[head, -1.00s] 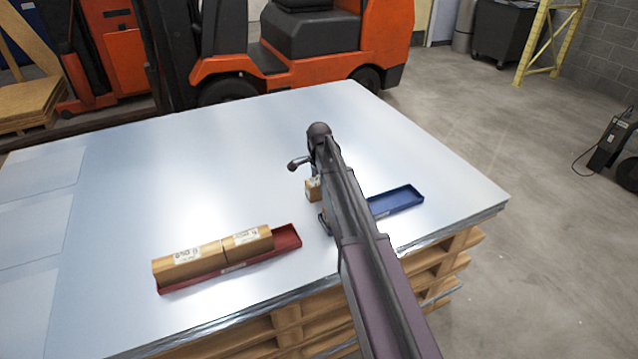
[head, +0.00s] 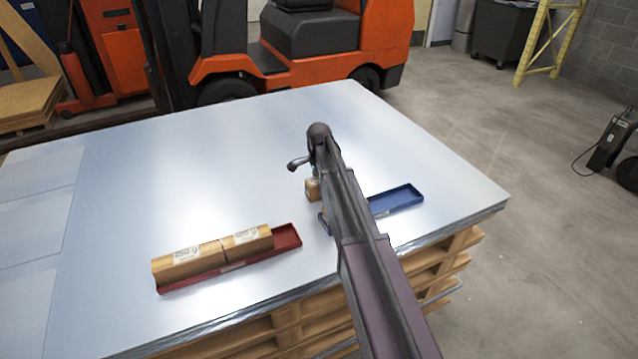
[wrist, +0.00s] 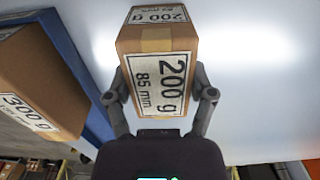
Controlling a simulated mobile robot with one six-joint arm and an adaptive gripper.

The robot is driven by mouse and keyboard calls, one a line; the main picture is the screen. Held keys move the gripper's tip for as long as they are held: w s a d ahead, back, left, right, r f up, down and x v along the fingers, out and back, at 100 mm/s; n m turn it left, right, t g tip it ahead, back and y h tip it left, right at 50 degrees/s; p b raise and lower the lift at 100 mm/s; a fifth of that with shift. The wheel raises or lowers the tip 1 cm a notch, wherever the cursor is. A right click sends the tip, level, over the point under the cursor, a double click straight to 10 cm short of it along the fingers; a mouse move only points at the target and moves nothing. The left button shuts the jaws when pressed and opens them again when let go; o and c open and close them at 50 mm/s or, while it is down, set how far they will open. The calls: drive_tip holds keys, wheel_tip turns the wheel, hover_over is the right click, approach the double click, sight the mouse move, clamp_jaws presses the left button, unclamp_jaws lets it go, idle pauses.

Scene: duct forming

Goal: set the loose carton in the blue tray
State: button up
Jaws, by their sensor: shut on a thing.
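My gripper (wrist: 160,110) is shut on the loose carton (wrist: 157,50), a brown box with a white label reading 200 g, 85 mm. The carton shows small in the head view (head: 312,190), left of my arm. I cannot tell whether it touches the sheet below. The blue tray (head: 398,200) lies near the sheet's right front edge, its middle hidden behind my arm. In the wrist view the blue tray (wrist: 88,112) is left of the held carton, which is outside it. Another carton (wrist: 38,80), labelled 300 g, appears to sit in that tray.
A red tray (head: 288,238) with two brown cartons (head: 190,263) end to end lies at the front left. The metal sheet stack (head: 215,170) is otherwise mostly clear. An orange forklift (head: 320,50) stands behind it.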

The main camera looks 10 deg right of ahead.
wheel_tip(320, 180, up, 9)
drive_tip(key=p, duration=0.9)
drive_tip(key=shift+a, duration=0.1)
idle(0.4)
